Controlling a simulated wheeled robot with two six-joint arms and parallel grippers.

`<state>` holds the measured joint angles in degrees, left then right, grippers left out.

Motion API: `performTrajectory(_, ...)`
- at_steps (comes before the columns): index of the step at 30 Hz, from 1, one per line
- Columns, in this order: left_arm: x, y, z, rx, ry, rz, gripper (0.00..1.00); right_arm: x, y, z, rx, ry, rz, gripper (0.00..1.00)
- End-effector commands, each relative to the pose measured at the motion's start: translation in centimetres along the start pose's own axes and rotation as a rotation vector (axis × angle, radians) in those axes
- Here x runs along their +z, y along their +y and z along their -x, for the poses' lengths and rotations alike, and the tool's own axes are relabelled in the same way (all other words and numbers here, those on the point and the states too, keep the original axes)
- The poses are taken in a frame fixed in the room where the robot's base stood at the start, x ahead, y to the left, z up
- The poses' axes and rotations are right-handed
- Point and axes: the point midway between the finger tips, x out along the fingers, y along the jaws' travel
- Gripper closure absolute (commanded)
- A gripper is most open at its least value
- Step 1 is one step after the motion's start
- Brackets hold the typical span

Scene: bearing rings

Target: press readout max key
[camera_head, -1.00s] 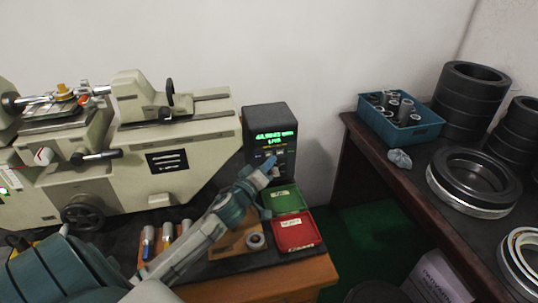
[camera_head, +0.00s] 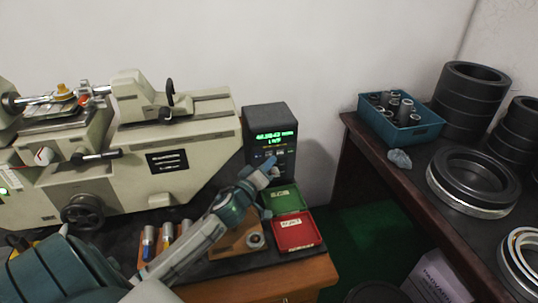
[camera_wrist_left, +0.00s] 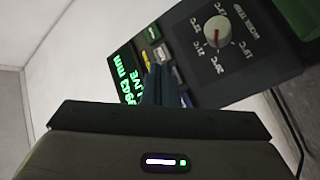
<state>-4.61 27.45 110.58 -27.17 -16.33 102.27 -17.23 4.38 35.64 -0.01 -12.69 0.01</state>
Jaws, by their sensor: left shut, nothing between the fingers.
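The readout (camera_head: 270,120) is a dark box with green digits, standing at the back right of the bench beside the grey machine. It also shows in the left wrist view (camera_wrist_left: 245,75), with a green display, a few small coloured keys (camera_wrist_left: 153,50) and a round temperature knob (camera_wrist_left: 217,31). My left gripper (camera_head: 270,166) is shut and empty, its tips at the lower front of the readout, near the key row. In the left wrist view its fingers (camera_wrist_left: 160,84) cover part of the keys. I cannot tell which key is the max key, or whether the tips touch one.
A green tray (camera_head: 297,207) and a red tray (camera_head: 313,231) lie just below the readout. A ring (camera_head: 256,241) sits on a wooden block beside them. The grey machine (camera_head: 185,145) stands left. A blue bin (camera_head: 426,133) is on the right table.

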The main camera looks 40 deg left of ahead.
Motion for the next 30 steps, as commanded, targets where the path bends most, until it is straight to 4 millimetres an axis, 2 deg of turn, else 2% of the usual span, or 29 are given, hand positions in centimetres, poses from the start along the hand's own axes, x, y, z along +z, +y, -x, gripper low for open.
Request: performTrajectory(30, -0.45, -0.42, -0.6, 0.0, 0.0, 0.0, 1.0, 0.05, 0.47, -0.61, 0.005, 0.0, 0.002, 0.75)
